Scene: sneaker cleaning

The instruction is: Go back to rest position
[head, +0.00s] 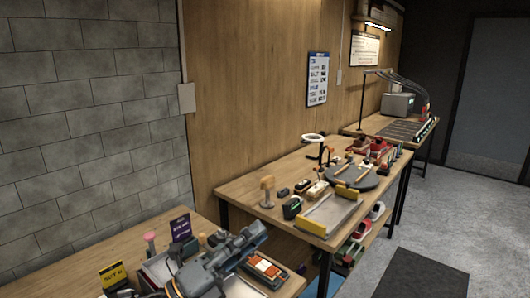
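My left gripper (250,237) shows at the bottom of the head view, its grey arm coming in from the lower left. It is above the near wooden table (88,254). Its fingers are small and overlap in this view, so I cannot tell whether they are open or shut, and I see nothing clearly held. An orange-and-white item in a dark tray (265,270) lies just right of and below the gripper. My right gripper is not in view.
A purple sign (180,228) and a yellow sign (112,274) stand on the near table. A second table (237,189) holds a grey turntable (350,178), a yellow-ended tray (329,214) and several small items. Shoes sit on its lower shelf. The floor at right is clear around a dark mat (420,275).

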